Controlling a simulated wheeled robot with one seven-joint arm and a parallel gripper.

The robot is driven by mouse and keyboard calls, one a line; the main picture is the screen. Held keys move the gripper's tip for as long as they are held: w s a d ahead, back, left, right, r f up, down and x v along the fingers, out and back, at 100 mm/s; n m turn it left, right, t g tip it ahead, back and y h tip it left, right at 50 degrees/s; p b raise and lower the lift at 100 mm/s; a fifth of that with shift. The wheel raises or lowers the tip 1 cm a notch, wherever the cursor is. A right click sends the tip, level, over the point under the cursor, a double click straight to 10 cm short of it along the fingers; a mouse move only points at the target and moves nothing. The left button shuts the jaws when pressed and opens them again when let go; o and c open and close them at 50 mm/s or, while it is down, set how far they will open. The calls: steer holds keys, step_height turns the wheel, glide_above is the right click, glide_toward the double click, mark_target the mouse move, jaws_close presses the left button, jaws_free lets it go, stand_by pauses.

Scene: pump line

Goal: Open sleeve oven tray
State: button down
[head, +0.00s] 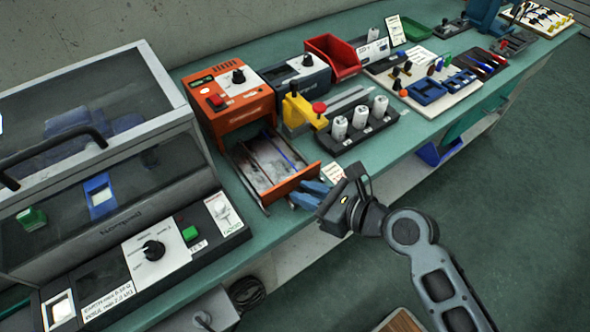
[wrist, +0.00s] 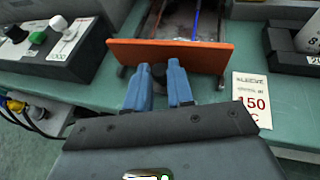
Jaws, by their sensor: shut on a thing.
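The sleeve oven (head: 229,97) is an orange box with a dark knob and a red button, standing on the green bench. Its tray (head: 237,160) is pulled out towards the bench's front edge, with its inside showing. The tray's orange front panel (wrist: 170,55) spans the upper middle of the wrist view. My gripper (head: 312,192) is at that front panel. In the wrist view its blue fingers (wrist: 158,80) are shut on the dark tray knob (wrist: 158,72), which is mostly hidden between them.
A card reading "sleeve" and "150 C" (wrist: 252,98) lies right of the tray. A glass-fronted cabinet (head: 100,150) with a control panel stands left. A yellow clamp (head: 299,108) and a black block with white cylinders (head: 357,125) are right.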

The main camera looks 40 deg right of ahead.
steer(key=shift+s, duration=0.4)
steer(key=c, duration=1.3)
jaws_free()
steer(key=shift+o, duration=0.2)
steer(key=v, duration=0.7)
steer(key=shift+s+r, duration=0.15)
steer(key=shift+s, duration=0.25)
